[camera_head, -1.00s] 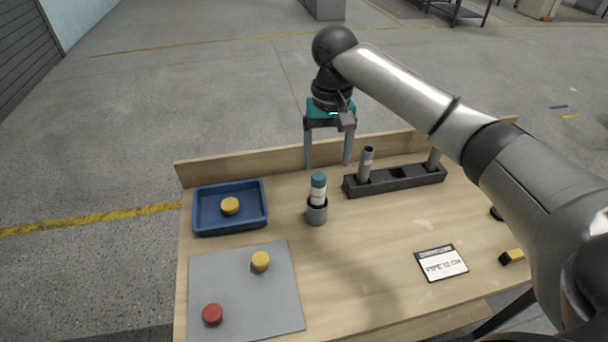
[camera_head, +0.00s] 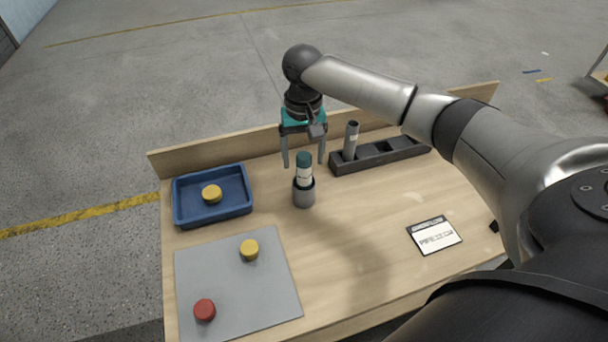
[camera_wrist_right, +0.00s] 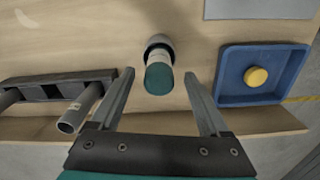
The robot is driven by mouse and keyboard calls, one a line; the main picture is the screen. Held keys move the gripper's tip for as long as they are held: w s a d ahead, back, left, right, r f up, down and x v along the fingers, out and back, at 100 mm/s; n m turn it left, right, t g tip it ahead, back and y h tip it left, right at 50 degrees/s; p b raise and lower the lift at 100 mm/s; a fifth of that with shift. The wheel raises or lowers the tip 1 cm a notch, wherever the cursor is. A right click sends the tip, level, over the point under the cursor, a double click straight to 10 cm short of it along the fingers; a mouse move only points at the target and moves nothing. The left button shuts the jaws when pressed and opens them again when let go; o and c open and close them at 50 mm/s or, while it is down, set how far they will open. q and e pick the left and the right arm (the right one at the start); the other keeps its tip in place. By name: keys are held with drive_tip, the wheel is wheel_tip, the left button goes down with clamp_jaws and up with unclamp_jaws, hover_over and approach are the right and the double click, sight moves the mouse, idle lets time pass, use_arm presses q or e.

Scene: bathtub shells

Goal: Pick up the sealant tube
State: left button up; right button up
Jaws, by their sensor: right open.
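The sealant tube (camera_head: 304,171) has a teal top and a white label. It stands upright in a grey cup (camera_head: 304,193) near the middle of the table. My right gripper (camera_head: 304,165) is open, pointing down, with its fingers just above and behind the tube in the head view. In the right wrist view the tube (camera_wrist_right: 159,76) shows between and beyond the fingertips of my right gripper (camera_wrist_right: 160,80), and nothing is held. The lower part of the tube is hidden in the cup. My left gripper is not in view.
A dark rack (camera_head: 380,155) holding a grey tube (camera_head: 351,141) stands right of the cup. A blue tray (camera_head: 241,206) with a yellow disc is at left. A grey mat (camera_head: 240,290) holds yellow and red discs. A label card (camera_head: 435,236) lies at right. A raised board (camera_head: 220,149) edges the back.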

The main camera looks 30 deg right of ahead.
sight(304, 171)
wheel_tip(304, 171, down, 5)
drive_tip(key=shift+s+r+b, duration=0.1)
drive_tip(key=shift+b, duration=0.35)
clamp_jaws()
idle(0.4)
